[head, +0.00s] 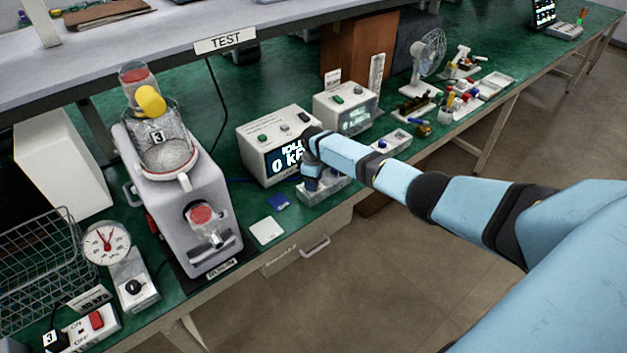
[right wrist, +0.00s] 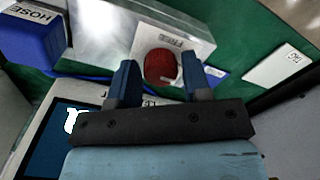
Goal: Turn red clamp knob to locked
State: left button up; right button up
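The red clamp knob (right wrist: 160,67) shows in the right wrist view on the end of a pale metal block (right wrist: 135,28). My right gripper (right wrist: 159,75) has its two dark blue fingers on either side of the knob, with a narrow gap visible at the left finger. It looks open, and I cannot tell whether the right finger touches. In the head view my right gripper (head: 312,180) points down at the small fixture (head: 335,189) in front of a white box reading "0 kP" (head: 275,140). The knob is hidden there by my arm. My left gripper is not in view.
A blue part labelled HOSE (right wrist: 30,35) lies beside the block. A white card (head: 266,230) and a blue card (head: 279,201) lie near the table's front edge. A grey machine (head: 185,195) stands left, and a second white box (head: 346,107) stands behind right.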

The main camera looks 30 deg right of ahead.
jog(key=shift+o, duration=0.9)
jog(key=shift+r, duration=0.1)
notch_tip(320, 180, up, 14)
